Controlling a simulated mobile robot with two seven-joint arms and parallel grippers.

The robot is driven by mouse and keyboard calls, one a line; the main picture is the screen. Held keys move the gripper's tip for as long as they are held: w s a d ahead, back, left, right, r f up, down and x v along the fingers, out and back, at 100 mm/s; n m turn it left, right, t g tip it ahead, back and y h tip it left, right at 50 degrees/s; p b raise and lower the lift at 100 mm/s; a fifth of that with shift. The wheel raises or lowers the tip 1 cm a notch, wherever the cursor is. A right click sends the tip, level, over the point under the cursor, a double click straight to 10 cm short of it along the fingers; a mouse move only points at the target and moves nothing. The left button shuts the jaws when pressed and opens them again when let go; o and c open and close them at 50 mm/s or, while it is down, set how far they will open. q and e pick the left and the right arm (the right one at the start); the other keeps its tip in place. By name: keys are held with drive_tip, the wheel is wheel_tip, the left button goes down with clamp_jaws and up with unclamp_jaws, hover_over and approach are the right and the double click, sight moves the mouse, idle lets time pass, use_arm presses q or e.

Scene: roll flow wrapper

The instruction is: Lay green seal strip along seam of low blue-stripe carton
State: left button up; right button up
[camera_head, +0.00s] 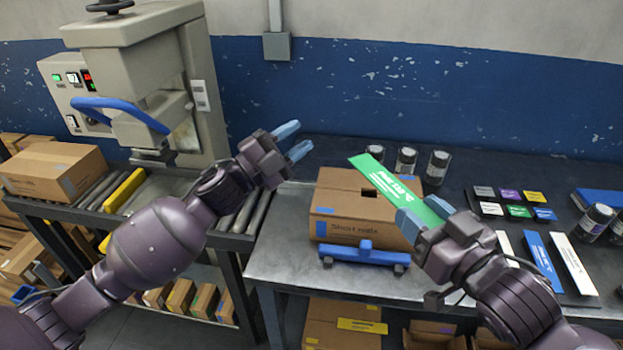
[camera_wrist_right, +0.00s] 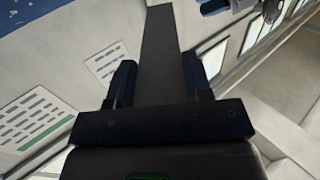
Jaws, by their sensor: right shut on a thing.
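The green seal strip (camera_head: 388,183) is tilted in the air above the right part of a brown carton. My right gripper (camera_head: 424,218) is shut on the strip's near right end. In the right wrist view, a dark band (camera_wrist_right: 160,50), likely the strip's shaded face, runs out between the two fingers. The carton (camera_head: 335,203) has blue marks and lettering on its front, and stands on the metal bench. The strip and my right gripper hide its right side and part of its top. My left gripper (camera_head: 298,140) is open and empty, left of and above the carton.
A blue roller tool (camera_head: 362,252) lies in front of the carton. Jars (camera_head: 437,167) stand behind it. Small coloured blocks (camera_head: 510,196) and blue and white strips (camera_head: 542,262) lie at right. A press machine (camera_head: 150,75) stands over a roller conveyor at left.

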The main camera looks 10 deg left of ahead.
use_arm(q)
wheel_tip(320, 180, up, 2)
drive_tip(key=s+d+m+g+h, duration=0.1)
drive_tip(key=d+m+g+h, duration=0.25)
drive_tip(key=m+g, duration=1)
drive_tip(key=g, duration=0.1)
approach(384, 186)
drive_tip(key=shift+n+y, duration=0.25)
drive_tip(key=shift+y, duration=0.2)
drive_tip(key=d, duration=0.6)
drive_tip(key=w+d, duration=0.1)
drive_tip(key=d, duration=0.3)
drive_tip(key=shift+r, duration=0.1)
drive_tip(key=shift+c, duration=0.4)
clamp_jaws()
use_arm(e)
drive_tip(key=o, duration=1)
drive_tip(key=shift+c, duration=0.2)
drive_tip(key=shift+s, duration=0.1)
